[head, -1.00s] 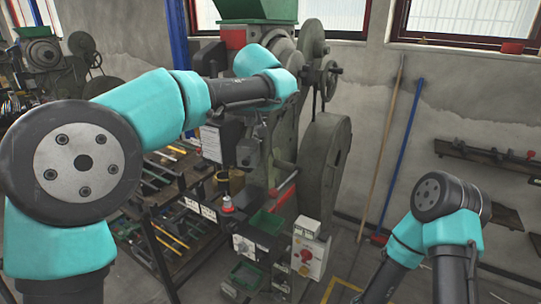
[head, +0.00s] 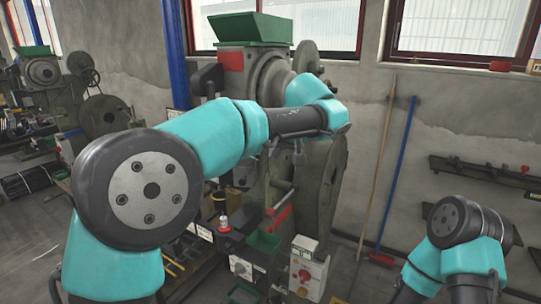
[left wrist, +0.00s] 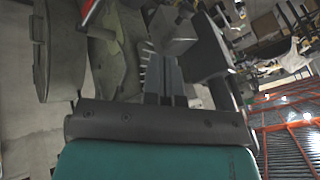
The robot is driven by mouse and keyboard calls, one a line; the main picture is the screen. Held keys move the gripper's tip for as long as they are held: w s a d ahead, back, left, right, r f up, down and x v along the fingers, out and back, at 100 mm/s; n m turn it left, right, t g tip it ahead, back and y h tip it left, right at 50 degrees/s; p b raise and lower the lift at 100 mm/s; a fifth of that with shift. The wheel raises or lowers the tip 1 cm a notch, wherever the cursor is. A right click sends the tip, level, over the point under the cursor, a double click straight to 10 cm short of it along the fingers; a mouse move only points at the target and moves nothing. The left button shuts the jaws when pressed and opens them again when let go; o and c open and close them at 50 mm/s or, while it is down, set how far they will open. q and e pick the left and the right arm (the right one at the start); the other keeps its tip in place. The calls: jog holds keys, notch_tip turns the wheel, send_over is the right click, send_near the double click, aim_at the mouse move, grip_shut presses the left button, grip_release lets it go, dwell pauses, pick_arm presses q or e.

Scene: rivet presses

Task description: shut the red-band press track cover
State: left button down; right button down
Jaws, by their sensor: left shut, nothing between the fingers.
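The grey-green press (head: 236,85) stands in the middle of the head view, with a red band (head: 233,61) under its green hopper (head: 250,29). A red bar (head: 282,216) shows lower on its body. I cannot make out the track cover for sure; my left arm crosses in front of the middle of the press. My left gripper (left wrist: 164,60) shows in the left wrist view, its grey fingers shut together and empty, with press parts beyond them. I cannot tell whether they touch anything. My right gripper is out of view; only its arm shows at the lower right.
A control box with a red button (head: 304,276) and green trays (head: 266,242) sit low at the press front. A large flywheel (head: 325,185) is on its right. A broom (head: 381,258) leans on the wall. Another press (head: 42,72) stands at the far left.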

aim_at(244, 175)
pick_arm(q)
jog(key=w+a+f, duration=0.2)
jog(key=a+f, duration=0.5)
jog(key=f, duration=0.1)
jog(key=shift+w+f, duration=0.25)
jog(key=shift+f, duration=0.15)
jog(key=shift+a, duration=0.1)
